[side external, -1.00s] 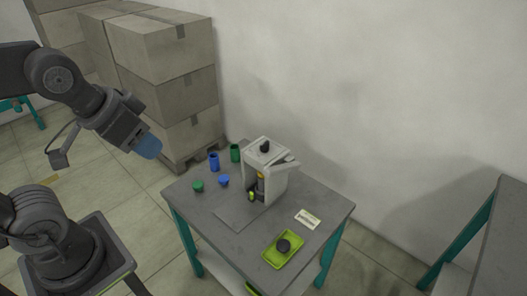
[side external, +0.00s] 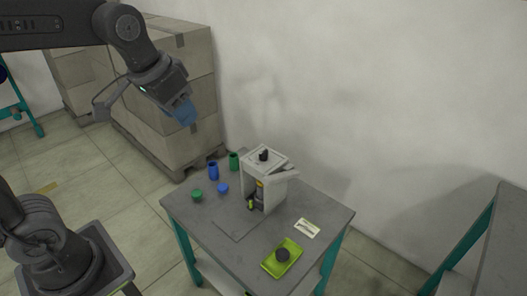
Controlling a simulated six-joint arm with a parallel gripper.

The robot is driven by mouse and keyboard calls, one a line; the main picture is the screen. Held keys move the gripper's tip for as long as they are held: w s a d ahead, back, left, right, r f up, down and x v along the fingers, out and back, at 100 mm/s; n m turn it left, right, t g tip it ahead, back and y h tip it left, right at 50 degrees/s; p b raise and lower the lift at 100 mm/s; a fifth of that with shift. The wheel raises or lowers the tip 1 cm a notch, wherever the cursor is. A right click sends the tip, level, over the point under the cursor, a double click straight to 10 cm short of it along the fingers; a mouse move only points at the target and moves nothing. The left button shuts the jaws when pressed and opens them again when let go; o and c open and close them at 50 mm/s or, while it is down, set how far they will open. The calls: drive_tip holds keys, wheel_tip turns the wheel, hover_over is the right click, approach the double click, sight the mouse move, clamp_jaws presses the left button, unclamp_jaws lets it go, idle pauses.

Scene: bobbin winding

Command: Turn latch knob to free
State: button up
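A small white winding machine (side external: 277,196) stands on the grey table. A black knob (side external: 264,155) sits on its top; its turn angle is too small to read. A light lever or flap juts out at the machine's upper right. Dark and yellow parts (side external: 259,190) show in its open front. My gripper (side external: 185,114) has blue fingers pointing down and right. It hangs in the air up and left of the machine, well apart from it. Nothing shows in it, and its finger gap cannot be made out.
On the grey table (side external: 240,228), blue and green cylinders (side external: 213,170) and small caps (side external: 197,195) stand left of the machine. A lime tray (side external: 268,267) with a black round piece (side external: 282,255) and a white label (side external: 307,228) lie in front. Stacked boxes (side external: 180,65) stand behind.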

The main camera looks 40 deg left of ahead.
drive_tip(key=w+g, duration=0.1)
drive_tip(key=w, duration=0.6)
drive_tip(key=g, duration=0.3)
hover_over(264, 152)
wheel_tip(264, 152, down, 14)
wheel_tip(264, 152, down, 14)
drive_tip(key=shift+a+r, duration=0.1)
drive_tip(key=shift+c, duration=0.4)
clamp_jaws()
